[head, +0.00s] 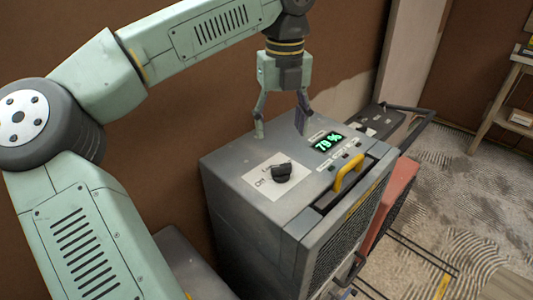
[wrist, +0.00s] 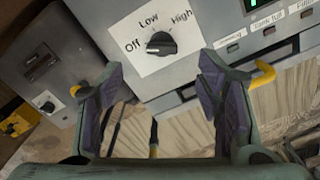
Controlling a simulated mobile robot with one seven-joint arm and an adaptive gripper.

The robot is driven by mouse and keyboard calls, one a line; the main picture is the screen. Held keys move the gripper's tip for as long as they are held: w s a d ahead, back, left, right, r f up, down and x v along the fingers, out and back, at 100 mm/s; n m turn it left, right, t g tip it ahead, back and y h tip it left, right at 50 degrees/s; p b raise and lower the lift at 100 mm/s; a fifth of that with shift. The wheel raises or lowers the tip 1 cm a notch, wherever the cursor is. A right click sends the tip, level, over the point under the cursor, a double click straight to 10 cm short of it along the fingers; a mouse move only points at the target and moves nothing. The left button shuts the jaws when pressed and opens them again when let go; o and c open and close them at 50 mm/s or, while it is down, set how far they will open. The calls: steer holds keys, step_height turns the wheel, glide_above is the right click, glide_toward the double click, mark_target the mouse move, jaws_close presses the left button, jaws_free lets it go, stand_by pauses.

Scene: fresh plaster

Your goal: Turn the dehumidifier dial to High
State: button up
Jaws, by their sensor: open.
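The dehumidifier (head: 240,160) is a grey box with a green display (head: 327,143) reading 79 %. Its black dial (head: 281,172) sits on a white label plate (head: 262,184) on the top face. In the wrist view the dial (wrist: 160,43) has Off at left, Low above and High at upper right. Its white mark points left, toward Off. My gripper (head: 281,126) is open and empty above the top, behind the dial in the head view. In the wrist view the open fingers (wrist: 160,68) stand either side below the dial, apart from it.
A yellow handle (head: 349,172) stands up at the dehumidifier's front edge, near a row of small buttons. A brown wall (head: 170,50) rises close behind. A red panel (head: 400,185) stands at the right. A wooden shelf (head: 500,105) is farther right, across textured floor.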

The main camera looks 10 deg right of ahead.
mark_target(281, 171)
step_height(281, 171, down, 10)
steer(key=shift+s+d+p, duration=0.1)
steer(key=shift+p, duration=0.9)
steer(key=shift+c, duration=0.5)
steer(key=c, duration=1.1)
